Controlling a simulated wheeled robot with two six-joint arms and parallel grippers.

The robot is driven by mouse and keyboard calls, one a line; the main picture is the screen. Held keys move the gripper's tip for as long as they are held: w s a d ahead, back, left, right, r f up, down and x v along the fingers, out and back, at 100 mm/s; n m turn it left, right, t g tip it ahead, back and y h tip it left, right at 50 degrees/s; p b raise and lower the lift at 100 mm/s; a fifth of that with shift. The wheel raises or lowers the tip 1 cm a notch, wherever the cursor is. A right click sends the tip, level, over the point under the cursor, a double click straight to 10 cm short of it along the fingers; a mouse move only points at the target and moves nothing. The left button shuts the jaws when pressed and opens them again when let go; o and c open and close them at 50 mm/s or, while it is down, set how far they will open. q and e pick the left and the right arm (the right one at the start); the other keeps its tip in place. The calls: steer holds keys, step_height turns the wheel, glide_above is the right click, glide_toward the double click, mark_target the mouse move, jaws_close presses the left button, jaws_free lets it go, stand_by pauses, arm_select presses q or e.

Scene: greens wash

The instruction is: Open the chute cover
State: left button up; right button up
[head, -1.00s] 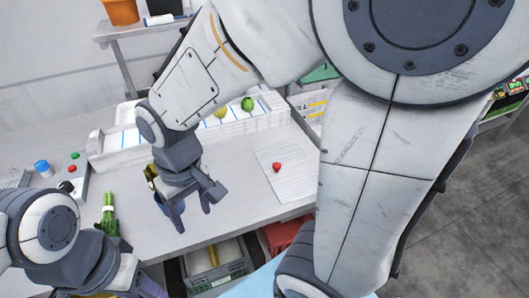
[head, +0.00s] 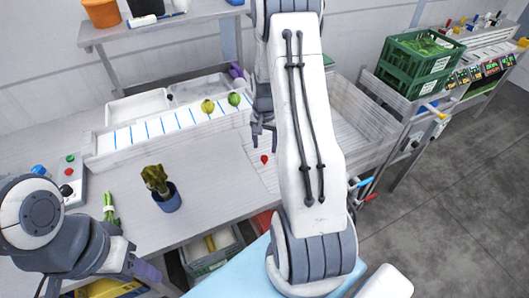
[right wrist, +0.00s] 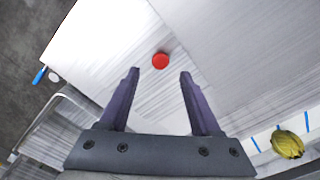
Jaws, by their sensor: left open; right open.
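The chute cover (head: 262,178) is a flat pale panel in the worktop with a small red knob (head: 265,159) on it. It lies flat, and my right arm hides part of it in the head view. In the right wrist view the red knob (right wrist: 160,60) is ahead of the fingertips, roughly centred between them and apart from them. My right gripper (head: 263,138) is open and empty above the knob, with its fingers (right wrist: 160,75) spread in the wrist view. My left gripper (head: 145,271) is open at the lower left, near the table's front edge.
A blue cup with a brown-green vegetable (head: 163,192) stands on the worktop. A green bunch (head: 110,208) lies by the button box (head: 70,178). A white trough (head: 130,135) holds a yellow and a green vegetable. A slatted basin (head: 365,115) and green crates (head: 418,60) are at right.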

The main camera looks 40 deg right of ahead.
mark_target(265, 157)
steer(key=shift+f+p, duration=0.4)
steer(key=shift+f, duration=2.3)
jaws_close()
